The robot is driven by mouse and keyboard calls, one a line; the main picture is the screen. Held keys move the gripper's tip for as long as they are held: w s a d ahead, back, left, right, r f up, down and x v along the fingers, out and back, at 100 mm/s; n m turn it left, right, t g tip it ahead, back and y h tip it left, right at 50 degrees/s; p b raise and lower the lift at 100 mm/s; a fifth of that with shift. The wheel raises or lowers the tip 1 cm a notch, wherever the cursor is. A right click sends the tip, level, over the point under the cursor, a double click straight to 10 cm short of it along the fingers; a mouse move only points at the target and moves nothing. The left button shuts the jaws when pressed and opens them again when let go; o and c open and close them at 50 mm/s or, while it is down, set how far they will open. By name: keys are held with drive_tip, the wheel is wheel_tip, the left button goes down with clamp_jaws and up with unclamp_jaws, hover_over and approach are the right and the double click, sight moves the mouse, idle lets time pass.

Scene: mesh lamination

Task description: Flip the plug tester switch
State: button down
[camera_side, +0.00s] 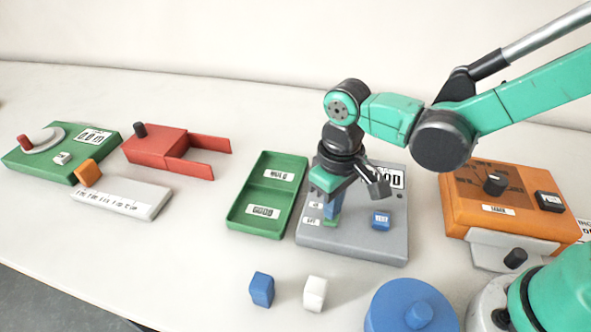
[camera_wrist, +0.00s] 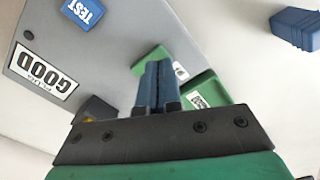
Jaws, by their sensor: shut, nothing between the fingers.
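The grey plug tester (camera_side: 372,240) lies in the middle of the table, with a blue TEST button (camera_side: 381,220) and a display partly hidden by my arm. The display reads GOOD (camera_wrist: 48,70) in the wrist view. My gripper (camera_side: 332,213) is shut and empty, its blue fingers pointing down over the tester's left part beside small white labels. The fingers also show in the wrist view (camera_wrist: 158,85). A green piece (camera_wrist: 150,57) shows just beyond the fingertips; I cannot tell whether they touch it. No switch lever shows clearly; the fingers may cover it.
A green two-compartment tray (camera_side: 240,219) stands left of the tester. A blue block (camera_side: 262,289) and a white block (camera_side: 315,293) lie in front, near a round blue object (camera_side: 385,310). An orange box (camera_side: 465,205) stands right. Red and green devices lie left.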

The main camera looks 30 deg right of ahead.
drive_tip(key=shift+f, duration=0.65)
idle(0.3)
drive_tip(key=shift+r, duration=3.5)
drive_tip(key=s+d+r+m+t, duration=0.1)
drive_tip(key=d+r+m+t, duration=0.2)
drive_tip(key=d+t, duration=0.4)
drive_tip(key=d, duration=0.5)
drive_tip(key=shift+s, duration=0.15)
